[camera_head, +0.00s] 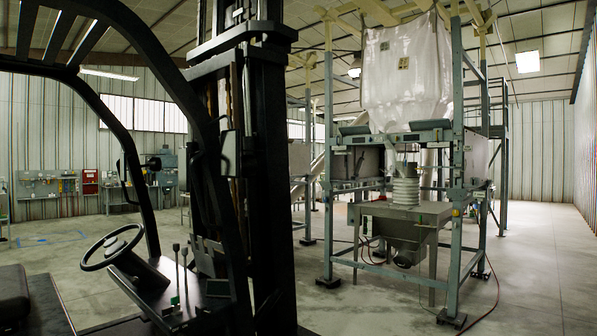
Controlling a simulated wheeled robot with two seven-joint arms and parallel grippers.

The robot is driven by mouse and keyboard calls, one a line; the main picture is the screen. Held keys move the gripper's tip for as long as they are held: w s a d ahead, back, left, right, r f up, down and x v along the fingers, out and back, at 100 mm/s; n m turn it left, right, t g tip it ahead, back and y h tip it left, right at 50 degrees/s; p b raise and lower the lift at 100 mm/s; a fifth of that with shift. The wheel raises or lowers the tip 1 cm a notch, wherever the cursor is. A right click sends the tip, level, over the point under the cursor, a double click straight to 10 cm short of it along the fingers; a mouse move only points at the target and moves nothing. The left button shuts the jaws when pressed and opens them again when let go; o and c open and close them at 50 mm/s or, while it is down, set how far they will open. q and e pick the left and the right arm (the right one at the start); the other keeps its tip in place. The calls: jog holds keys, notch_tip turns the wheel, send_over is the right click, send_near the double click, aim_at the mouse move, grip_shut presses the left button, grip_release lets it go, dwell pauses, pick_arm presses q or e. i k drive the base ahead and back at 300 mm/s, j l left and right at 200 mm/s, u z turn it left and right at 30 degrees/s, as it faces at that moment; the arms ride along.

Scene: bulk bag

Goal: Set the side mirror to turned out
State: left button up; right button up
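A forklift (262,170) stands at the left, seen from its side. A pale, upright, narrow plate (229,152) beside the near front post looks like a side mirror. A dark, rounded part (152,163) sticks out by the far post; I cannot tell whether it is a second mirror or a lamp. How far either is turned is too small to tell. Neither of my grippers shows in the head view, and nothing is seen touching the mirror.
The forklift has a steering wheel (113,247), levers (181,262) and a black seat (14,296). A white bulk bag (407,75) hangs in a steel frame (456,170) above a grey hopper (398,232). A red hose lies on the floor. Open concrete floor (545,260) lies at the right.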

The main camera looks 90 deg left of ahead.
aim_at(184, 155)
jog(key=u, duration=3.45)
jog(key=z, duration=0.25)
jog(key=i+j+z, duration=0.2)
jog(key=i+z, duration=0.25)
jog(key=i+j+z, duration=0.25)
jog(key=z, duration=0.2)
